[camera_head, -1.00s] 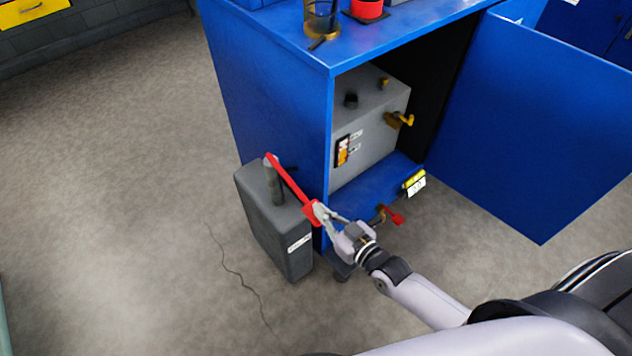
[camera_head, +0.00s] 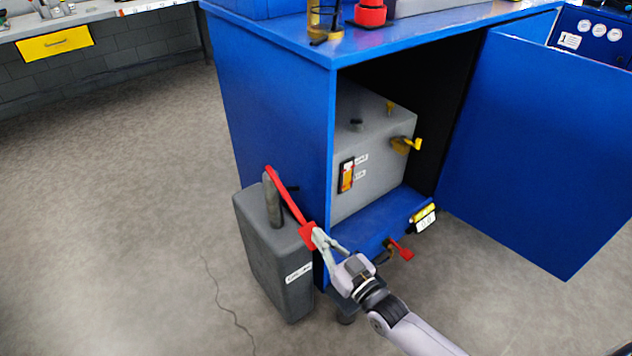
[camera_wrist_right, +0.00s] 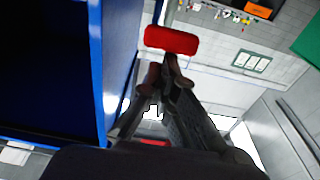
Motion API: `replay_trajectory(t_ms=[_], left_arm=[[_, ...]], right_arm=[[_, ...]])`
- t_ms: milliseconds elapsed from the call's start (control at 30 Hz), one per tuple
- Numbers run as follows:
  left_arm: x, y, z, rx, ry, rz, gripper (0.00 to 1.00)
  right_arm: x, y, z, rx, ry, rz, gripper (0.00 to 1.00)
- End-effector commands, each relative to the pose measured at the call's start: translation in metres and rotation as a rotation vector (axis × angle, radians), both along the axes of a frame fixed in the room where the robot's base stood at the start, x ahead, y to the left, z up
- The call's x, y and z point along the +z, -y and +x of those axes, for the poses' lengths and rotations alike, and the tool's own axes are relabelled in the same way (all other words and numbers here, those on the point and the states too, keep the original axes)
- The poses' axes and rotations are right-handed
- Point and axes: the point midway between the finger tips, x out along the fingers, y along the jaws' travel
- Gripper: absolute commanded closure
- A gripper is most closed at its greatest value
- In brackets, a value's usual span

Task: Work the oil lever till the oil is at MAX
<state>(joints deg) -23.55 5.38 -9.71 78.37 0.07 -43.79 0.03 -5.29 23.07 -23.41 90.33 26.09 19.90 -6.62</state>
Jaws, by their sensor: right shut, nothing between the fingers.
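The red oil lever (camera_head: 287,200) slopes down to the right from a post on the dark grey oil can (camera_head: 262,250), beside the blue cabinet. My right gripper (camera_head: 316,238) is shut with its fingertips at the lever's lower red grip, apparently touching it, with nothing between them. In the right wrist view the red grip (camera_wrist_right: 171,40) lies just beyond the closed fingertips (camera_wrist_right: 170,62). The orange sight gauge (camera_head: 346,175) with two small labels is on the grey tank (camera_head: 378,150) inside the cabinet. Its oil level is too small to read. My left gripper is out of view.
The blue cabinet (camera_head: 265,110) stands close right of the can. Its door (camera_head: 540,150) is open to the right.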

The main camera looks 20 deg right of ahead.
Motion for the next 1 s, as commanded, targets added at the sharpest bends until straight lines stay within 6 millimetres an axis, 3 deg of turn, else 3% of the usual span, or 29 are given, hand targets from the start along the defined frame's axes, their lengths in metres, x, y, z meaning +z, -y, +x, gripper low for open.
replay_trajectory(t_ms=[200, 767, 1000], left_arm=[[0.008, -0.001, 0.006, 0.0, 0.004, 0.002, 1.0], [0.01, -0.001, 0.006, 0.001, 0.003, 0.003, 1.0], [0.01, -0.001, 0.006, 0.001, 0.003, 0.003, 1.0]], right_arm=[[-0.01, -0.001, -0.001, 0.001, -0.017, -0.006, 1.0], [-0.013, -0.001, -0.002, 0.003, -0.021, -0.006, 1.0], [-0.017, 0.006, -0.024, 0.004, -0.025, -0.008, 1.0]])
